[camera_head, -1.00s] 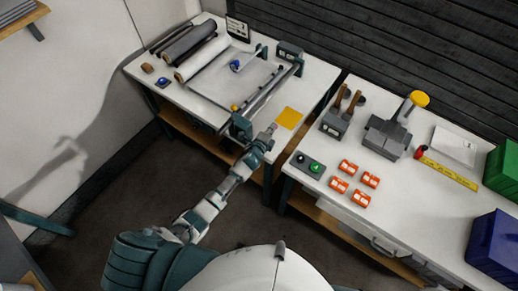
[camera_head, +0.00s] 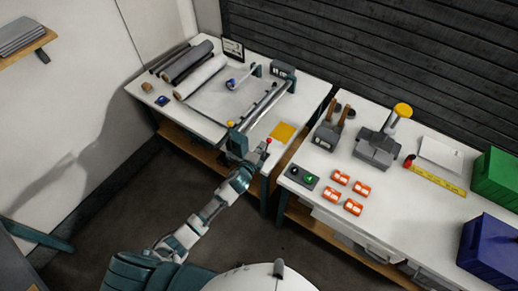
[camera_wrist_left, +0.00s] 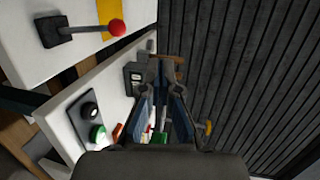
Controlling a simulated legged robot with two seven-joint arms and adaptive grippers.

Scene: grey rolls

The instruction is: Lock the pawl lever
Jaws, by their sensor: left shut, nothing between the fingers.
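The lever with a red ball knob (camera_head: 268,140) is at the near right end of the roll machine, and its tip is close to my left gripper (camera_head: 259,154). In the left wrist view the red knob (camera_wrist_left: 117,27) sits on a thin rod from a dark block (camera_wrist_left: 52,31), at the upper left. The left fingers (camera_wrist_left: 164,80) are empty and shut, pointing away from the knob and apart from it. A dark green end block (camera_head: 236,144) with a yellow knob (camera_head: 230,124) stands beside the lever. My right gripper is out of view.
Grey and white rolls (camera_head: 202,77) lie at the back of the left table. A yellow square (camera_head: 283,131) lies beside the lever. The right table holds a button box (camera_head: 301,176), orange parts (camera_head: 352,207) and a grey tool (camera_head: 376,148). A gap separates the tables.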

